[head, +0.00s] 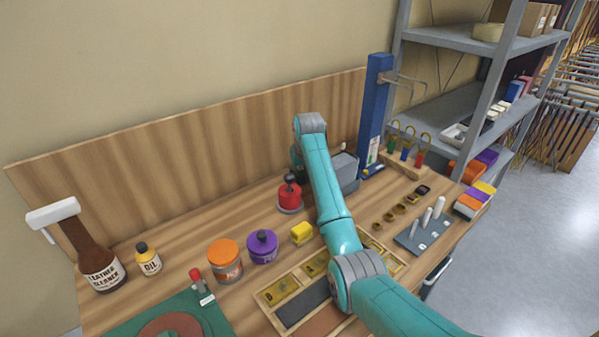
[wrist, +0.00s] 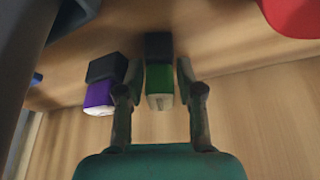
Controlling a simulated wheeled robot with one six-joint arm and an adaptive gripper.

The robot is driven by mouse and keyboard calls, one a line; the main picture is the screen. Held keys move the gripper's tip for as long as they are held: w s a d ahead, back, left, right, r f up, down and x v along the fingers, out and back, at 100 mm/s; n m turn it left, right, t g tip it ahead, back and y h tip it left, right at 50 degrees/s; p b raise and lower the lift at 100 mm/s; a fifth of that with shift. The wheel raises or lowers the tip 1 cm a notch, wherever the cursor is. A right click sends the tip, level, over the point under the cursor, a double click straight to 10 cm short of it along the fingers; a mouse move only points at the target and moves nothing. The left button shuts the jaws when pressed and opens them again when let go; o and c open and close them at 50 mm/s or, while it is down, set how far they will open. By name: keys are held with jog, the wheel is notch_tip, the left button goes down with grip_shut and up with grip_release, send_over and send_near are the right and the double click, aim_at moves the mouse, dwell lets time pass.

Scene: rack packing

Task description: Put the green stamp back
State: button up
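The green stamp (wrist: 160,82), a green block with a black part and a pale end, shows in the wrist view between the two fingers of my gripper (wrist: 160,88). The fingers stand on either side of it with what look like narrow gaps. A purple block (wrist: 99,94) with a black part, like the green one, sits just left of the left finger. In the head view my arm hides my gripper, the green stamp and the purple block. I cannot tell from these views where the stamp's own place is.
A red pot (head: 289,197) with a black knob stands left of my arm; a grey box (head: 345,172) stands right of it. A wooden backboard (head: 200,130) closes the bench's rear. An orange-lidded jar (head: 225,260), a purple jar (head: 262,247) and a compartment tray (head: 268,298) stand nearer.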

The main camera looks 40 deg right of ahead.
jog(key=shift+r, duration=0.1)
jog(key=v, duration=1.2)
dwell(0.4)
